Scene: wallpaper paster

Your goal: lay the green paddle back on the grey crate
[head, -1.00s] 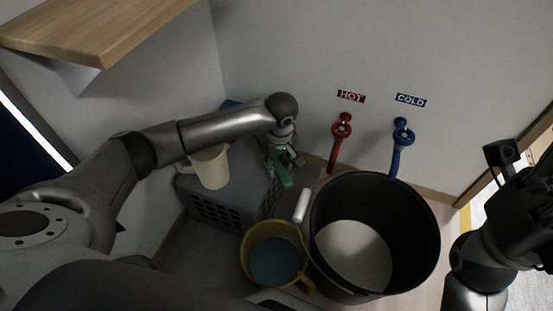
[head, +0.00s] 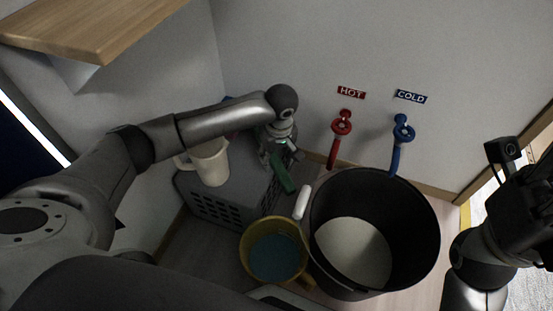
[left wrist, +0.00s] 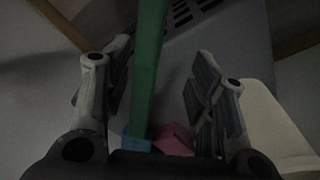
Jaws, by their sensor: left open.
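The green paddle (head: 283,174) is at the right edge of the grey crate (head: 222,208) in the head view, its near end reaching past that edge. I cannot tell how much of it rests on the crate. My left gripper (head: 277,153) is over the crate's back right part, at the paddle's far end. In the left wrist view, the paddle (left wrist: 147,70) runs between the spread fingers of the left gripper (left wrist: 152,85), with gaps on both sides. My right gripper (head: 525,205) is at the right edge of the head view; its fingers cannot be made out.
A cream mug (head: 211,163) stands on the crate, left of my left gripper. A yellow bucket (head: 252,261) and a large black bucket (head: 425,230) stand in front. Red (head: 334,150) and blue (head: 396,155) taps are on the wall. A wooden shelf (head: 95,30) hangs upper left.

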